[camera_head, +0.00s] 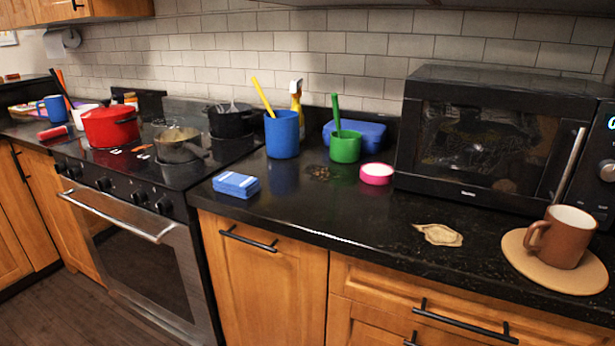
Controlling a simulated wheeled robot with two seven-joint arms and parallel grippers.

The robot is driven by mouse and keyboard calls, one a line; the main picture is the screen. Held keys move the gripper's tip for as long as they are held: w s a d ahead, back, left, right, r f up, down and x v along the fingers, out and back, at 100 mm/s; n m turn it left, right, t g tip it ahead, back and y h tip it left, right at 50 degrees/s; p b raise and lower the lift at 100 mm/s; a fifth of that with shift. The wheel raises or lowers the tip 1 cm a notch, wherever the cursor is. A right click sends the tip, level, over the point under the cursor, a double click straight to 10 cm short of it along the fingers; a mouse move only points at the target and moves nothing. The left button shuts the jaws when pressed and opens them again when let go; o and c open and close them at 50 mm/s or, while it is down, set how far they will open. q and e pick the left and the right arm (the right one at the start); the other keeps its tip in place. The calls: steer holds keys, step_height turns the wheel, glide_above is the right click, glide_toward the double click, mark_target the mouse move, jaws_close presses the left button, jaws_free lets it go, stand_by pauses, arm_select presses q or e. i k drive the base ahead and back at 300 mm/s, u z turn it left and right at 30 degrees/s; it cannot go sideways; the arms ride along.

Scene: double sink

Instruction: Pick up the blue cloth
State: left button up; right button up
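A small blue folded cloth or sponge-like stack (236,184) lies flat on the black countertop (330,215), near its front edge and just right of the stove. It is the thing that best fits the blue cloth. Nothing covers it. Neither of my grippers shows in the head view, so nothing is seen touching it.
A microwave (485,140) and a brown mug (562,238) are at right. The stove at left holds a red pot (109,128) and a pan (178,148).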

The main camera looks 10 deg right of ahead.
mark_target(238, 186)
steer(key=u, duration=1.3)
steer(key=i, duration=1.45)
steer(key=z, duration=1.2)
